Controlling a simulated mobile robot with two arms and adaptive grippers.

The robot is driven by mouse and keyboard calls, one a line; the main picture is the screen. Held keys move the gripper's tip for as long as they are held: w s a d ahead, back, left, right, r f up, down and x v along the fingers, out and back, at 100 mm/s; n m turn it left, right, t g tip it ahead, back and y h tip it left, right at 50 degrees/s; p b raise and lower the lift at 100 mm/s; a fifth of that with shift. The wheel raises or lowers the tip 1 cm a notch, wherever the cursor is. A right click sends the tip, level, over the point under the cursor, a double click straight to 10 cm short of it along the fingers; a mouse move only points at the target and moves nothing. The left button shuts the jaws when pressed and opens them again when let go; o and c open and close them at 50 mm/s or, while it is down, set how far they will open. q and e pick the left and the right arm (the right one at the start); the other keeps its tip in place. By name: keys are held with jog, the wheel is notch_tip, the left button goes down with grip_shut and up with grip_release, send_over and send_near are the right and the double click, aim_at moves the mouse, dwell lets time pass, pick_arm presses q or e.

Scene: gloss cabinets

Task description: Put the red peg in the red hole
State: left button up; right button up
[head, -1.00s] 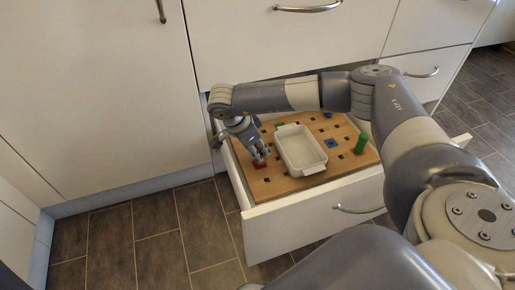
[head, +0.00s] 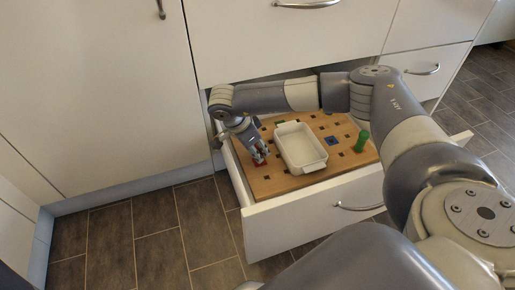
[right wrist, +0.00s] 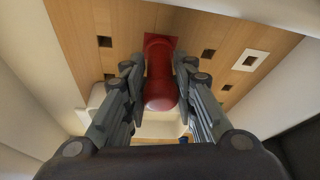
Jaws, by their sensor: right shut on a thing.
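My right gripper (head: 259,156) is at the left part of the wooden peg board, low over its surface. In the right wrist view, its fingers (right wrist: 159,82) are shut on the red peg (right wrist: 160,85), one on each side. The peg's far end meets the red-marked square (right wrist: 163,41) on the board; the hole itself is hidden behind the peg, so I cannot tell how far in it is. In the head view only a little red (head: 260,164) shows under the fingers. My left gripper is not in view.
The board (head: 275,184) lies in an open white drawer (head: 300,222). A white dish (head: 316,166) stands on it, right of my gripper. A green peg (head: 362,142) stands upright at the right, near a blue-marked square (head: 332,141). The drawer walls surround the board.

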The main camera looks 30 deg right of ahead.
jog(key=shift+f, duration=0.1)
jog(key=o, duration=1.2)
jog(key=shift+c, duration=0.2)
jog(key=v, duration=1.2)
jog(key=shift+s+a, duration=0.1)
